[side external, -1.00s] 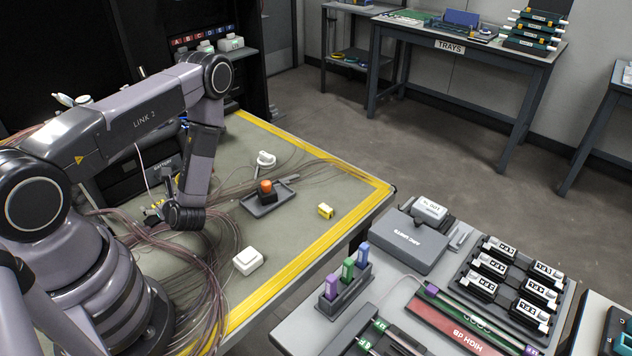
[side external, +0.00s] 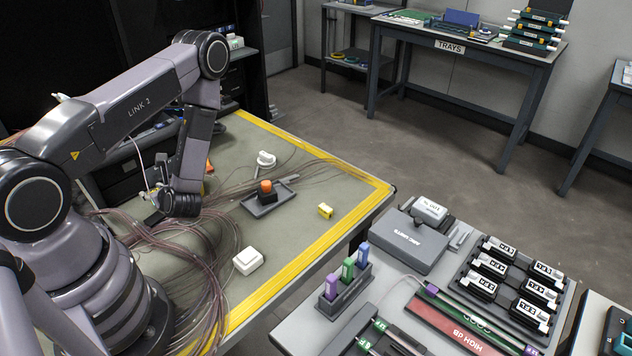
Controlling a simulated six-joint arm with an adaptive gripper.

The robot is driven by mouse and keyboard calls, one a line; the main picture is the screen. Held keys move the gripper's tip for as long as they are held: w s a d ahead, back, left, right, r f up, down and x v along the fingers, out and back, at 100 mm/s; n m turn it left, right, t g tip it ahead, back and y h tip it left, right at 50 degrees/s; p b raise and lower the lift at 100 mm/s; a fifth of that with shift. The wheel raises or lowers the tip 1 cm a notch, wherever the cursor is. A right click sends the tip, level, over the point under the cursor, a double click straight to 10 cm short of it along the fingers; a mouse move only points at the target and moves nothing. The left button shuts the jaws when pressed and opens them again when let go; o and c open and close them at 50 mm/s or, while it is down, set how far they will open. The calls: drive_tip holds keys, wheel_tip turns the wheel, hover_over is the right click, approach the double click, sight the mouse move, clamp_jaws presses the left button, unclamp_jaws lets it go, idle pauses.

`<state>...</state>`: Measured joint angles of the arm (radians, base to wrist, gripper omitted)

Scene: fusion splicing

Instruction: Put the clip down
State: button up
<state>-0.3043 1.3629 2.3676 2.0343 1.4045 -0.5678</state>
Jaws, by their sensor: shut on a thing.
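My gripper (side external: 152,205) is at the left part of the grey work table (side external: 228,142), low over the bundles of brown fibres. It points to the left, away from the camera's side. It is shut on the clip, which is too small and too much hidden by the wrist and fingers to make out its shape. I cannot tell whether the clip touches the table.
Brown fibre bundles (side external: 200,245) cover the table around my wrist. A dark tray (side external: 268,205) with an orange-topped block (side external: 265,187), a white box (side external: 248,261), a yellow block (side external: 325,210) and a white round item (side external: 265,159) stand right of it. The table's front right is clear.

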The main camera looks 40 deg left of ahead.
wheel_tip(320, 180, up, 5)
drive_tip(key=shift+f, duration=0.1)
drive_tip(key=w+d+r+m+t+h, duration=0.3)
drive_tip(key=w+d+r+m+t, duration=0.35)
drive_tip(key=w+d, duration=0.45)
drive_tip(key=w+d+r+m+t+h, duration=0.5)
drive_tip(key=w+d+r, duration=0.35)
drive_tip(key=d, duration=0.45)
drive_tip(key=w+r+m+t+h, duration=0.1)
drive_tip(key=w+r+m, duration=0.2)
drive_tip(key=r, duration=0.6)
drive_tip(key=n+g+y, duration=0.9)
drive_tip(key=n+g, duration=0.3)
drive_tip(key=n, duration=0.2)
hover_over(160, 210)
drive_tip(key=f, duration=2.4)
drive_tip(key=shift+w+f, duration=0.15)
drive_tip(key=shift+w, duration=0.15)
drive_tip(key=f, duration=0.3)
drive_tip(key=shift+s+f+n+g, duration=0.25)
drive_tip(key=shift+f, duration=2.25)
